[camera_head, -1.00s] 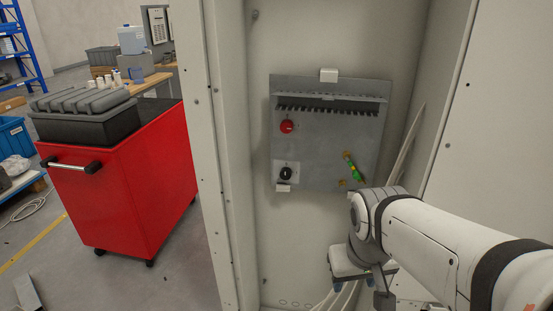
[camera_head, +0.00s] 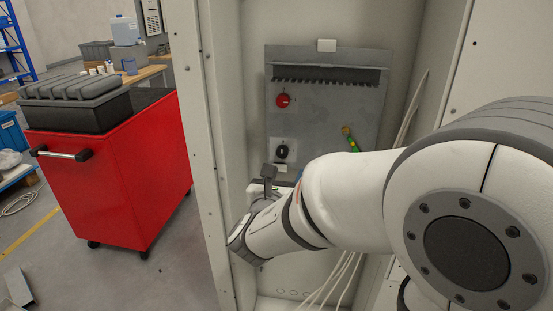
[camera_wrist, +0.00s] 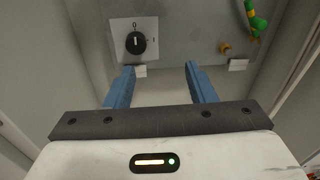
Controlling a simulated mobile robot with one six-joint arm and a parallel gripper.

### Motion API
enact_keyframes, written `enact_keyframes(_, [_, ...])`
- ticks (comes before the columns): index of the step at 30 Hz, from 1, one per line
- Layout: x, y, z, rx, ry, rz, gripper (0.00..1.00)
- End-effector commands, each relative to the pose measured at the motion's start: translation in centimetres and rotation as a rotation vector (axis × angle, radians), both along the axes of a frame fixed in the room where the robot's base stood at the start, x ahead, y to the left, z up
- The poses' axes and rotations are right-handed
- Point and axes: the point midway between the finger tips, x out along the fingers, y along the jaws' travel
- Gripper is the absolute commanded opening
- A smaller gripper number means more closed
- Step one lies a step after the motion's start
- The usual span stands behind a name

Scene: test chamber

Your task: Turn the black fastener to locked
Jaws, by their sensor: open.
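The black fastener is a round black knob (camera_head: 282,151) on a white square plate, low on the left of the grey panel (camera_head: 335,110) inside the cabinet. In the wrist view the knob (camera_wrist: 136,42) is at the upper left, its pale pointer line roughly upright towards a mark at the plate's top. A second mark is at the plate's right. My gripper (camera_wrist: 159,68) is open and empty, with two blue fingers apart. The knob appears beyond the left finger, not between the fingers. In the head view my arm hides most of the gripper, just below the panel.
A red knob (camera_head: 283,100) is above the black one. A green and yellow handle (camera_head: 351,140) is to the right; it also shows in the wrist view (camera_wrist: 256,20). Pale cables run down the cabinet's right side. A red cart (camera_head: 120,170) stands outside, left.

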Motion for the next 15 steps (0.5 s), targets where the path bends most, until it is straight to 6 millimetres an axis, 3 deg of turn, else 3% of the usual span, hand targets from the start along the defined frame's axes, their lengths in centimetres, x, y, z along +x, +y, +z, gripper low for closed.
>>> enact_keyframes(1, [0.2, 1.2, -0.1, -0.037, -0.007, 0.040, 0.50])
enact_keyframes(5, [0.9, 2.5, 0.0, -0.085, -0.017, 0.088, 0.50])
enact_keyframes(15, [5.9, 1.2, -0.1, -0.088, -0.017, 0.089, 0.50])
